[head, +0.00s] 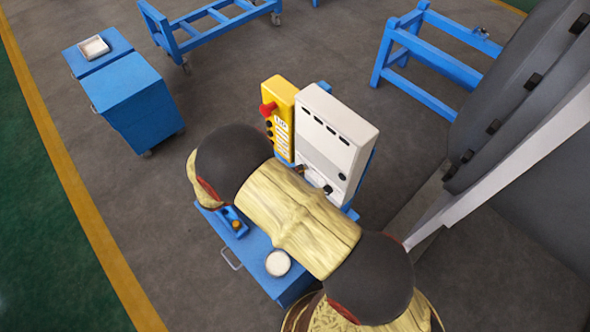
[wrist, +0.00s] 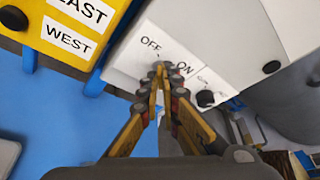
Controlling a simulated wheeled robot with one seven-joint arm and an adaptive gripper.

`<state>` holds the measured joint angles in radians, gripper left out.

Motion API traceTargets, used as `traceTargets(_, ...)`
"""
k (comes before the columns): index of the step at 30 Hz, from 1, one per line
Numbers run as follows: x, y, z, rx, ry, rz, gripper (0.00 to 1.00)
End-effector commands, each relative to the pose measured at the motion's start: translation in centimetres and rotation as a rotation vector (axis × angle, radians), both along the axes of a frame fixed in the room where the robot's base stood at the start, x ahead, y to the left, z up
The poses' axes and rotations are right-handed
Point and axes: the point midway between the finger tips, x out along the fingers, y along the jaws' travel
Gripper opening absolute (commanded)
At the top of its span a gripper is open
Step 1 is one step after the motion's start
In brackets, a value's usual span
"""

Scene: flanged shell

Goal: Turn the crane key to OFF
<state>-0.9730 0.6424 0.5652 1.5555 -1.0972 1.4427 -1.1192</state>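The white control box (head: 331,139) stands upright on the blue cart. In the wrist view its panel (wrist: 135,62) carries the words OFF, at upper left, and ON, to the right. The crane key is between and just below these words, almost wholly hidden by my fingertips; I cannot tell which word it points to. My gripper (wrist: 162,70) has its two fingertips drawn close together over the key, with only a narrow gap, and looks shut on it. In the head view my arm hides most of the gripper.
A black knob (wrist: 205,98) sits right of the key. The yellow pendant (head: 280,117) with a red button stands left of the box. The blue cart (head: 262,262) holds a round white item (head: 278,263). A large grey flanged shell (head: 510,90) is at right.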

Motion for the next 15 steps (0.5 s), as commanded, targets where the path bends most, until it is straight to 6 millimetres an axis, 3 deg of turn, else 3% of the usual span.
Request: traceTargets(15,0.12,0.15,0.01,-0.041,0.037,0.002,0.00)
